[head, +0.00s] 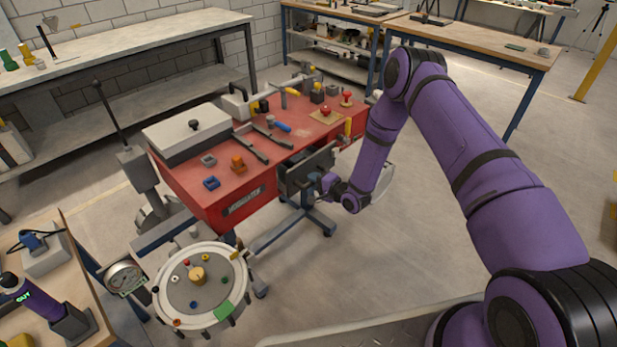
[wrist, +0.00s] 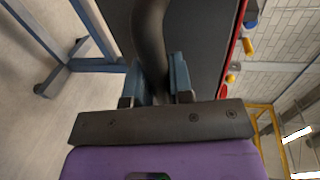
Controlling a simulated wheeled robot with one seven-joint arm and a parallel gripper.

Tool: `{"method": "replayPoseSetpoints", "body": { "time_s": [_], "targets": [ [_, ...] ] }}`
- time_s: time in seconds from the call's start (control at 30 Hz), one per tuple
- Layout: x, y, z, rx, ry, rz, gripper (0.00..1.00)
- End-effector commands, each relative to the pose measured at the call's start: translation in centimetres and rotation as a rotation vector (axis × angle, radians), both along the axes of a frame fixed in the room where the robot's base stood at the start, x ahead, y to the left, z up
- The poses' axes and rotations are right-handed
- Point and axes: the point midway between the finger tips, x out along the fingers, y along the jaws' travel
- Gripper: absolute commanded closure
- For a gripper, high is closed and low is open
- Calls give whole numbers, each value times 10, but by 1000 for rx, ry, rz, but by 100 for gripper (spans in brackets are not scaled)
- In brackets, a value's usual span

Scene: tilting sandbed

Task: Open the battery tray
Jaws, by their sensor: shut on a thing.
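The battery tray (head: 296,179) shows as a dark grey front on the long side of the red sandbed (head: 207,189). In the wrist view its flat dark face (wrist: 205,40) fills the upper middle. A thick black curved handle (wrist: 150,35) runs from it down between my fingers. My gripper (head: 323,186) is at the tray's right part in the head view. In the wrist view my gripper (wrist: 156,88) is shut on the handle, one finger on each side. My wrist hides part of the tray front, and I cannot tell how far the tray stands out.
Tools and small blocks lie on the sandbed top, with a grey lidded box (head: 195,136) at its left. A round dial table (head: 200,287) stands in front. Blue legs (head: 322,222) spread below the tray. The floor (head: 400,240) to the right is clear.

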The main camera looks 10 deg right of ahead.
Motion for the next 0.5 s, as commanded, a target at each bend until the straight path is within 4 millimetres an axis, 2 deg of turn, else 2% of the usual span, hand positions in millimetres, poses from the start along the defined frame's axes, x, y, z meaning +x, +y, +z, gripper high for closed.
{"method": "replayPoseSetpoints", "body": {
  "time_s": [0.03,0.5],
  "targets": [
    [-10,-9,-1,0,5,-5,100],
    [-108,-80,0,2,4,-5,100]
  ]
}}
